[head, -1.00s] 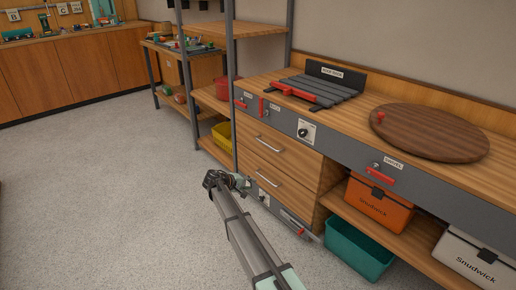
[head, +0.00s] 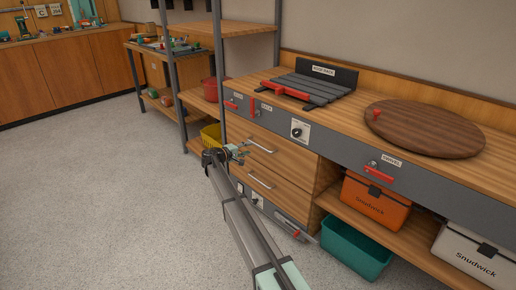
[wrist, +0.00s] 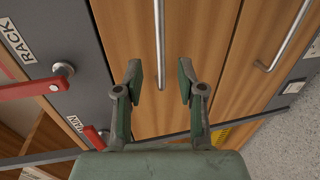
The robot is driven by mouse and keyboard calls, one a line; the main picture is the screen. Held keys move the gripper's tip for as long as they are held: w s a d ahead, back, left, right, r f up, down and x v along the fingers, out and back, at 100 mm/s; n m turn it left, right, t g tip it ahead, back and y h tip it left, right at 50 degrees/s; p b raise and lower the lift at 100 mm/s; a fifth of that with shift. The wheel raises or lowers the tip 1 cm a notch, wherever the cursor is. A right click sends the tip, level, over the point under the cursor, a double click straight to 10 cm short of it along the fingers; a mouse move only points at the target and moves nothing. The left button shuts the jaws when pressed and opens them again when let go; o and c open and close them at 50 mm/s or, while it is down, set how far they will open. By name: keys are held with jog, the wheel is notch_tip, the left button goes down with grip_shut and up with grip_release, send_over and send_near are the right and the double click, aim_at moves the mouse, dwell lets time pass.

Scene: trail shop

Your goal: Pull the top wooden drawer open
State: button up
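The top wooden drawer (head: 288,158) is the upper of two light wood fronts under the grey panel, and it looks shut. Its silver bar handle (head: 262,146) also shows in the wrist view (wrist: 159,42), running down the picture between my finger lines. My gripper (head: 241,152) is in front of the drawer's left part, near the handle's left end. In the wrist view my gripper (wrist: 160,80) is open, with gaps between both fingers and the bar. I cannot tell the remaining distance to the handle. The lower drawer's handle (wrist: 286,38) is to the right there.
Red levers (wrist: 32,90) on the grey panel lie left of my gripper in the wrist view. A black dial (head: 299,130) sits above the drawers. A teal bin (head: 355,250) and an orange box (head: 376,204) are at the right. The floor (head: 110,200) at the left is clear.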

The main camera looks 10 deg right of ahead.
aim_at(258, 146)
jog(key=b+x, duration=0.1)
jog(key=x, duration=0.7)
jog(key=shift+w+d, duration=0.15)
jog(key=shift+c, duration=0.3)
grip_shut()
